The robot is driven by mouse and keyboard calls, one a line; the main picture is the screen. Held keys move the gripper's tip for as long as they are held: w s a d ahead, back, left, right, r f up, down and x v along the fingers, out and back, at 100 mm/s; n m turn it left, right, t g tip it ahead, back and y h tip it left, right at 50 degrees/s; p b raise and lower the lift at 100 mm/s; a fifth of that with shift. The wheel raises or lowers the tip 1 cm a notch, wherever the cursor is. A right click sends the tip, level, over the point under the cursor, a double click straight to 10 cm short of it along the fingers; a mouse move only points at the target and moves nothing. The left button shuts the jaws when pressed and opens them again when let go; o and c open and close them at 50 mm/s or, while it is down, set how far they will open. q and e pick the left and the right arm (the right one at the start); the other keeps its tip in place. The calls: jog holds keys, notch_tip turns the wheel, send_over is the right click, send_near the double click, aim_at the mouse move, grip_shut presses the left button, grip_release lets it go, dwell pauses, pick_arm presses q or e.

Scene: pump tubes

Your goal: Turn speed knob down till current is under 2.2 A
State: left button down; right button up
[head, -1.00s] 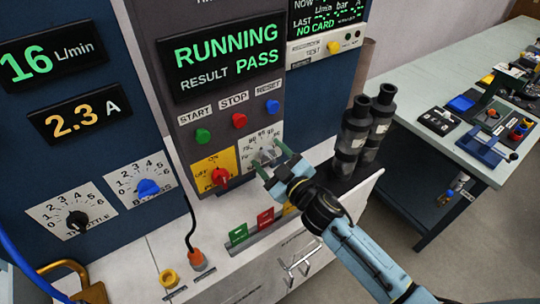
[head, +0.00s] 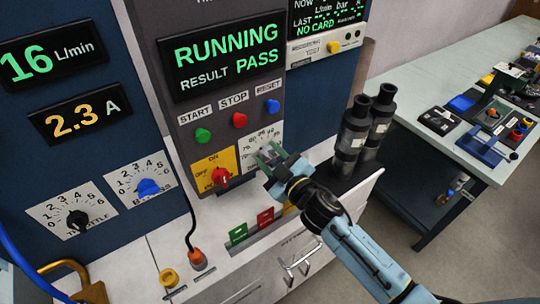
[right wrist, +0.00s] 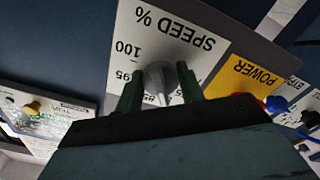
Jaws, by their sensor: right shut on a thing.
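The grey speed knob (right wrist: 160,78) shows in the right wrist view on the white panel marked SPEED % (right wrist: 150,40), between the two green fingers of my right gripper (right wrist: 160,90). The right gripper (head: 270,156) is shut on this knob. In the head view the gripper hides the knob and part of its scale (head: 262,137). The current display (head: 80,120) reads 2.3 A in orange. My left gripper is not in view.
The red power knob (head: 220,176) sits close to the left of my right gripper. The start (head: 203,136), stop (head: 239,120) and reset (head: 272,105) buttons are just above. Black cylinders (head: 353,135) stand to the right. The flow display (head: 50,60) reads 16 L/min.

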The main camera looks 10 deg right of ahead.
jog(key=shift+n, duration=2.5)
jog(key=o, duration=1)
jog(key=shift+d, duration=0.1)
jog(key=b+v, duration=0.1)
jog(key=v, duration=1.2)
jog(key=shift+s, duration=0.2)
jog(key=shift+d, duration=0.1)
